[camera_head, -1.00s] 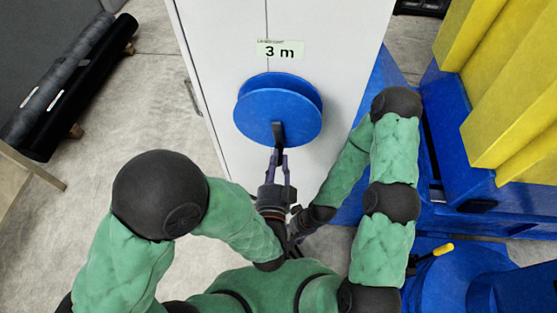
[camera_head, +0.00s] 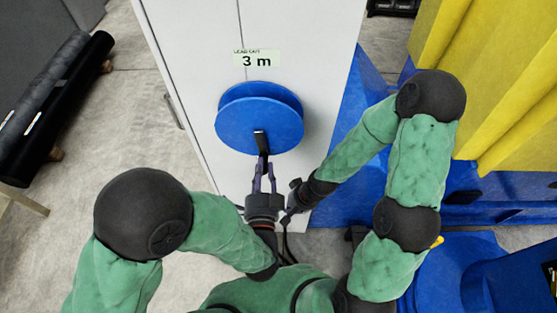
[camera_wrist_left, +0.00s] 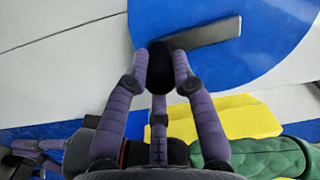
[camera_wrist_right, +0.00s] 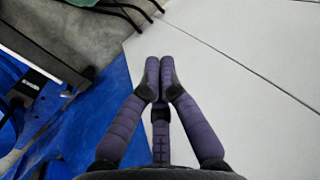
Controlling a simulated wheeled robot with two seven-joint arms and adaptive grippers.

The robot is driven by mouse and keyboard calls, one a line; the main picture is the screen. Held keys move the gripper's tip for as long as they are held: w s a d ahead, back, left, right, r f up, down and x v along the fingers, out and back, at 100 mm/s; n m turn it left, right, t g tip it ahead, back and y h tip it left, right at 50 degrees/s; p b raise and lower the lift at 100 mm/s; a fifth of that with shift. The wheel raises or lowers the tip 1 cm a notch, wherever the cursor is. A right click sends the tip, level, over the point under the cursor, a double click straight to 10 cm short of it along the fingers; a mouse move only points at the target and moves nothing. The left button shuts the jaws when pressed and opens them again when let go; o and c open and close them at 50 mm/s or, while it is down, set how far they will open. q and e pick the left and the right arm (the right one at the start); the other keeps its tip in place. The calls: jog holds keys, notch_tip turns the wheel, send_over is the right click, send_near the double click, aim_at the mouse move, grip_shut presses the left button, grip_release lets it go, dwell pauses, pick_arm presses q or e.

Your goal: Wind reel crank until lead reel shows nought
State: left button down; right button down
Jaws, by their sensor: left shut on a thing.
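The blue lead reel (camera_head: 240,128) is mounted on the front of a white cabinet. Its dark crank arm (camera_head: 261,142) points down toward me in the head view. The label (camera_head: 257,60) above it reads "3 m". My left gripper (camera_head: 264,170) is below the reel. In the left wrist view its fingers (camera_wrist_left: 160,72) are shut around the black crank knob (camera_wrist_left: 160,60), with the grey crank arm (camera_wrist_left: 210,34) running up to the right. My right gripper (camera_head: 294,205) is low by the cabinet, right of my left one. Its fingers (camera_wrist_right: 159,82) are together and hold nothing visible.
The white cabinet (camera_head: 205,50) stands ahead with a handle on its left side. A blue frame with yellow blocks (camera_head: 510,110) is at the right. Black rolls (camera_head: 60,110) lie at the far left. Concrete floor (camera_head: 130,130) is clear between rolls and cabinet.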

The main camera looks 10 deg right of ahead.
jog(key=s+d+r+n+t, duration=0.1)
jog(key=d+r+t, duration=0.1)
jog(key=r, duration=1.5)
jog(key=s+d+r+n+t, duration=0.1)
jog(key=d+r+t, duration=0.1)
jog(key=r, duration=1.6)
jog(key=w+a+f, duration=0.5)
jog(key=a+f, duration=0.2)
jog(key=f, duration=0.2)
jog(key=shift+w+f, duration=0.15)
jog(key=shift+f, duration=0.05)
jog(key=shift+a, duration=0.1)
